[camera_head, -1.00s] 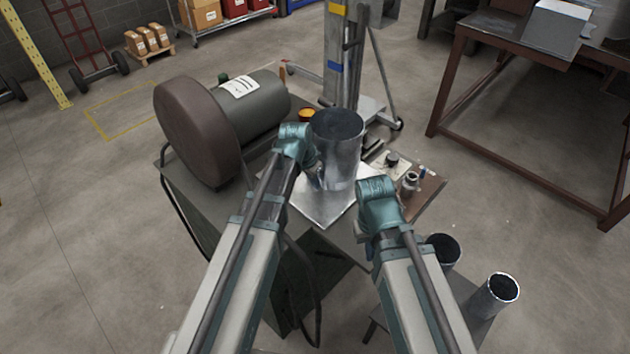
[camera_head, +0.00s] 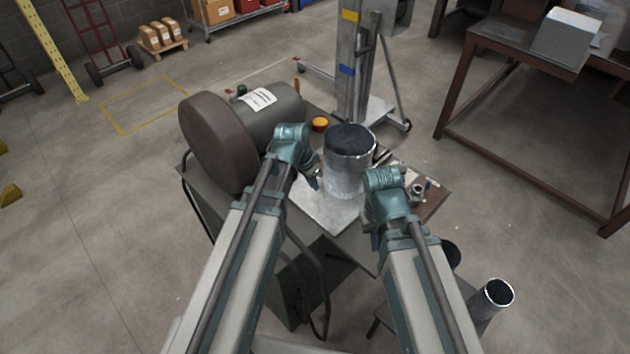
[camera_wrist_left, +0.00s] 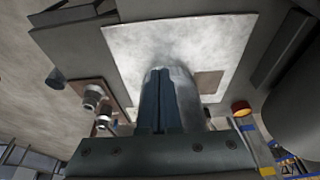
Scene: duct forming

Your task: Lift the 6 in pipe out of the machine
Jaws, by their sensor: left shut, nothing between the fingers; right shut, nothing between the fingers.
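A wide grey metal pipe (camera_head: 349,172), open at the top, stands upright on a shiny square metal plate (camera_head: 318,208) on the machine's table. My left gripper (camera_head: 315,181) is shut and empty just left of the pipe, near its lower side. In the left wrist view, the shut fingers (camera_wrist_left: 160,100) hide part of the pipe (camera_wrist_left: 190,92) behind them; I cannot tell whether they touch it. My right gripper (camera_head: 368,236) is shut and empty at the pipe's lower right; its fingertips are mostly hidden by its own wrist.
A dark drum with a brown disc (camera_head: 217,142) stands left of the pipe. An orange-topped cup (camera_head: 320,124) and a lift mast (camera_head: 354,75) are behind. Small fittings (camera_head: 417,192) lie on a brown board at right. Another pipe (camera_head: 492,296) stands low at the right.

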